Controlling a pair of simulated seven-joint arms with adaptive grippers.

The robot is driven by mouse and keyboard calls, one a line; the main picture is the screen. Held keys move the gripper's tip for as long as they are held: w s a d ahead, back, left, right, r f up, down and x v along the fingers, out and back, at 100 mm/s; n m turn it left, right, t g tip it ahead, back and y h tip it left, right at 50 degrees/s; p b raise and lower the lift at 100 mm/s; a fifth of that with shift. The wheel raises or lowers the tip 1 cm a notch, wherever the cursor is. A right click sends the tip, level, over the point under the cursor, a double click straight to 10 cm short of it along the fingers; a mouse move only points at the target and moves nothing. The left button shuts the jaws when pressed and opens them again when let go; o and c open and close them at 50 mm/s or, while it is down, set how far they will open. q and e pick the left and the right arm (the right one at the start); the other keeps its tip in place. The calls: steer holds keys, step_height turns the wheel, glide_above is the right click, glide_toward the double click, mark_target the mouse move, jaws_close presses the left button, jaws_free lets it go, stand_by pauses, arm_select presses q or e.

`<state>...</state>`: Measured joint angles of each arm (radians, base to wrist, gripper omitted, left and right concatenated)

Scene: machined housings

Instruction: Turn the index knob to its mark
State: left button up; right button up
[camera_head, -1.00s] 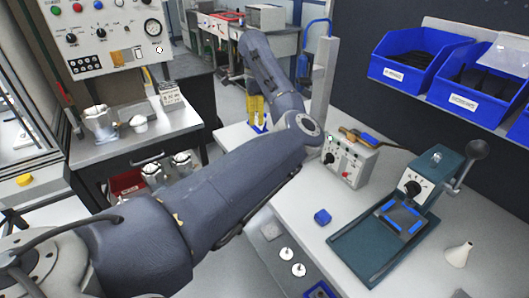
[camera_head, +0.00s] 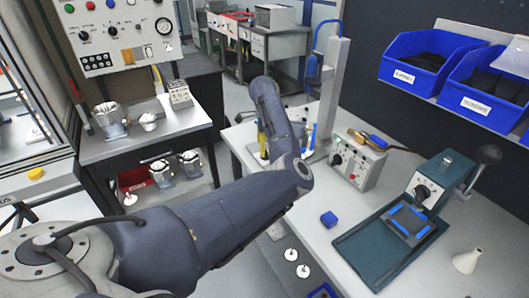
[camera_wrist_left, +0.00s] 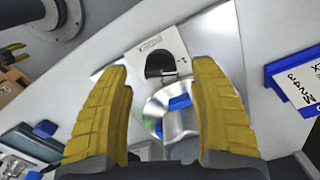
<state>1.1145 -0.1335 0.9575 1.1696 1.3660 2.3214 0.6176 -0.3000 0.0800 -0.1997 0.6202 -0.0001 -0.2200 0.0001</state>
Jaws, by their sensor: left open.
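My left gripper (camera_wrist_left: 160,76) has two yellow ribbed fingers, wide apart with nothing between their tips. In the head view this gripper (camera_head: 264,144) is partly hidden behind my arm, near the foot of a grey column. In the left wrist view a white plate (camera_wrist_left: 172,42) carries a label, a small mark and a dark rounded part (camera_wrist_left: 160,63), possibly the index knob. A shiny round metal part (camera_wrist_left: 178,122) with a blue piece lies in front of it. I cannot tell the knob's angle or whether a finger touches it. My right gripper may be the yellow shapes (camera_wrist_left: 12,54) at upper left.
The grey column (camera_head: 332,90) stands behind the gripper. A control box (camera_head: 354,160) and a teal press (camera_head: 388,242) stand to the right. Blue bins (camera_head: 425,68) hang at upper right.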

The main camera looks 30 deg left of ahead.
arm_select(q)
steer(key=shift+f, duration=1.5)
steer(key=shift+c, duration=0.2)
steer(key=c, duration=1.3)
jaws_close()
steer(key=shift+a, duration=0.1)
